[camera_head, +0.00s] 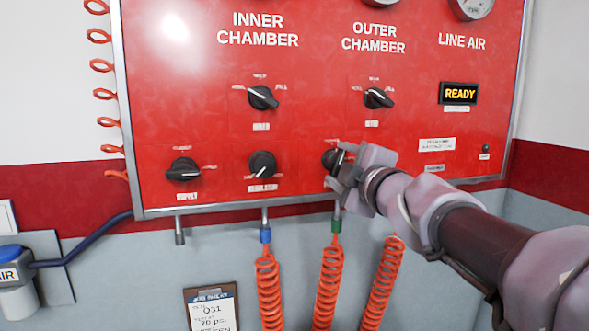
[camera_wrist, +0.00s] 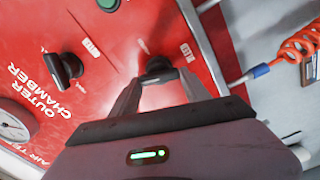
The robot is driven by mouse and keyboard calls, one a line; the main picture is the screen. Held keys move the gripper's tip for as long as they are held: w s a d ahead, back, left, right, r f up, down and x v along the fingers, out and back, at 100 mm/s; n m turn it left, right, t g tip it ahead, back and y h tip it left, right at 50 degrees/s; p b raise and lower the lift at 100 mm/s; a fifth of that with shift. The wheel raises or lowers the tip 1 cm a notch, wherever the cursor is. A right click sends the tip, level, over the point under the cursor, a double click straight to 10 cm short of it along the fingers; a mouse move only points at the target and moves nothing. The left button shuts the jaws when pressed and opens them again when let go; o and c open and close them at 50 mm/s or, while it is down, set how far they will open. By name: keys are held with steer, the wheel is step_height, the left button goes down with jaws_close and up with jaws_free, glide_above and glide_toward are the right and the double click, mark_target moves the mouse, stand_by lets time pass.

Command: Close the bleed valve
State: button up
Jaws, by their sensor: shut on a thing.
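My gripper (camera_head: 345,166) is shut on a black rotary knob (camera_head: 330,157) in the lower row of the red panel (camera_head: 225,130), under OUTER CHAMBER. The fingers hide much of the knob and part of its label, so I cannot read its name or its setting. In the wrist view the same knob (camera_wrist: 158,68) sits between the two fingertips of my gripper (camera_wrist: 157,84). My arm reaches in from the lower right.
Other black knobs are close by: an upper one (camera_head: 378,97), a regulator (camera_head: 262,164) and a supply knob (camera_head: 184,169). Orange coiled hoses (camera_head: 328,285) hang below the panel. A clipboard (camera_head: 211,309) is on the wall. A lit READY display (camera_head: 459,93) is at right.

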steer(key=shift+f+n+b, duration=0.1)
steer(key=shift+n+b, duration=0.45)
steer(key=shift+n, duration=1.25)
steer(key=o, duration=1.4)
steer(key=shift+s+d+p, duration=0.55)
steer(key=shift+s, duration=2.3)
steer(key=shift+s+d+p, duration=0.55)
steer(key=shift+s+d, duration=0.05)
steer(key=shift+s, duration=2.3)
steer(key=shift+s+d+p, duration=0.55)
steer(key=shift+s, duration=2.3)
